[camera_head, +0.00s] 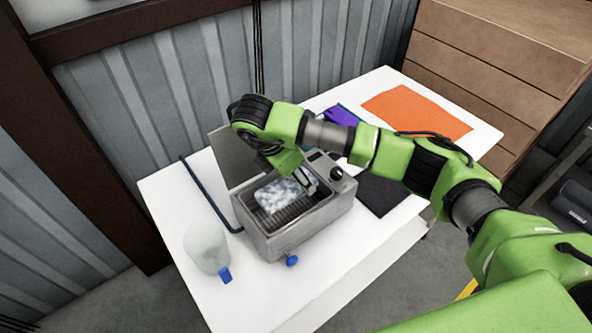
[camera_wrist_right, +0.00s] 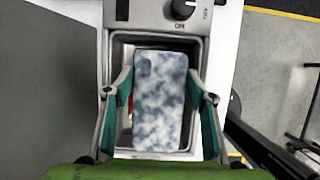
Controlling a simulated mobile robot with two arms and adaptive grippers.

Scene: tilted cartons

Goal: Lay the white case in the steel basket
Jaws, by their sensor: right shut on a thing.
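The white case (camera_head: 278,196) is a flat rounded slab with a blue-grey cloudy pattern. It also shows in the right wrist view (camera_wrist_right: 160,105), between the two teal-padded fingers. My right gripper (camera_head: 306,180) is shut on the case and holds it at the mouth of a grey metal tank. The steel basket (camera_head: 297,217) shows as dark wire slats inside the tank, partly hidden under the case. I cannot tell whether the case touches the basket floor. My left gripper is not in view.
The tank (camera_head: 290,240) has a knob (camera_head: 336,173), a raised lid (camera_head: 235,155) and a blue tap. An orange sheet (camera_head: 415,112), purple item and dark mat (camera_head: 383,193) lie to the right.

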